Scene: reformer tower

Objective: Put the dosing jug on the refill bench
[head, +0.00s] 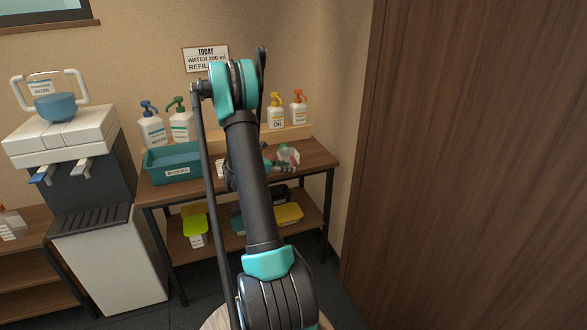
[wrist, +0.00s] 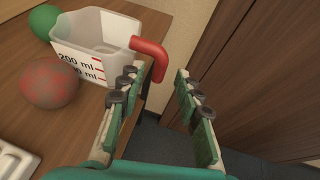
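The dosing jug (wrist: 97,45) is a clear, white-tinted container with red marks, "200 ml" lettering and a red handle (wrist: 150,57). It stands upright on a wooden bench top in the wrist view, and also shows small at the bench's right end in the head view (head: 288,153). My gripper (wrist: 156,75) is open, with nothing held. Its fingertips are on either side of the lower part of the red handle; whether they touch it cannot be told. The bench (head: 318,157) stands under a "TODAY WATER 200 ml REFILL" sign (head: 205,59). My arm hides the bench's middle.
A reddish-grey ball (wrist: 50,82) and a green ball (wrist: 45,22) lie by the jug. A teal "BLOCKS" tub (head: 173,165) and several pump bottles (head: 181,126) stand on the bench. A drink dispenser (head: 75,140) is left; a brown wooden panel (head: 470,160) is right.

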